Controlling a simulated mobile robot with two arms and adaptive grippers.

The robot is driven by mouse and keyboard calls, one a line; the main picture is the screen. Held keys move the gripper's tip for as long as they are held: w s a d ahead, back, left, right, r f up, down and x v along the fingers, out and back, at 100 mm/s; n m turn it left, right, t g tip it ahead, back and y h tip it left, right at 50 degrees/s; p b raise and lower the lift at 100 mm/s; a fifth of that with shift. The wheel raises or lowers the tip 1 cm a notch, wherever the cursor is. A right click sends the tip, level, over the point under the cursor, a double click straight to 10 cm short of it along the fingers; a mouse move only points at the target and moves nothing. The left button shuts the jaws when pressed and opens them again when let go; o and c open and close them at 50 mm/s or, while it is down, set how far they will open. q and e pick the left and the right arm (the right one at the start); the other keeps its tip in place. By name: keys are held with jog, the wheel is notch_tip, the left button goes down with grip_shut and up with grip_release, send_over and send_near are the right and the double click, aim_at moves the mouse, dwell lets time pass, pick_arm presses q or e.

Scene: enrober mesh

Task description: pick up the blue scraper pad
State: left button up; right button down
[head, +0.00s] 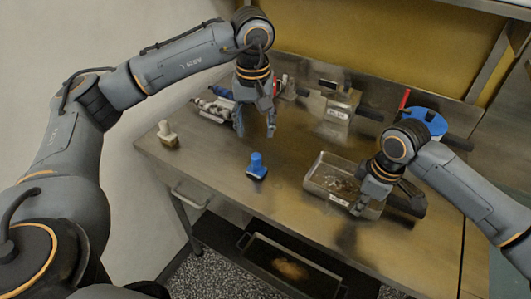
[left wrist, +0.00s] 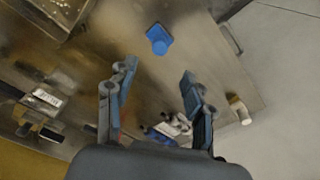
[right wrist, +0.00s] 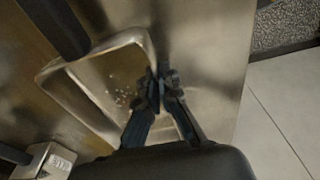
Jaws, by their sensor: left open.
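The blue scraper pad (head: 257,168) stands on the steel table, left of the middle in the head view, with its grip upright. It also shows in the left wrist view (left wrist: 158,38), beyond my fingertips. My left gripper (head: 256,132) points down above the table, behind the pad in the head view. My right gripper (head: 358,208) is at the front right side of a metal tray (head: 318,189). In the right wrist view its fingers (right wrist: 160,76) are close together at the tray's rim and appear shut on it.
A cream-coloured pad or brush (head: 167,134) stands at the table's left edge. A labelled metal container (head: 338,110) and a blue round item (head: 424,121) are at the back. The table around the blue pad is clear.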

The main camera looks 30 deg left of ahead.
aim_at(256, 156)
pick_arm(q)
jog(key=n, duration=0.3)
jog(key=shift+s+d+f+t+y, duration=0.15)
jog(key=shift+d+f+t+y, duration=0.15)
jog(key=shift+f, duration=0.05)
jog(key=f, duration=0.7)
jog(key=a+f, duration=0.1)
jog(key=f, duration=0.3)
jog(key=shift+w+f, duration=0.25)
jog(key=shift+w, duration=0.15)
jog(key=shift+c, duration=0.4)
grip_shut()
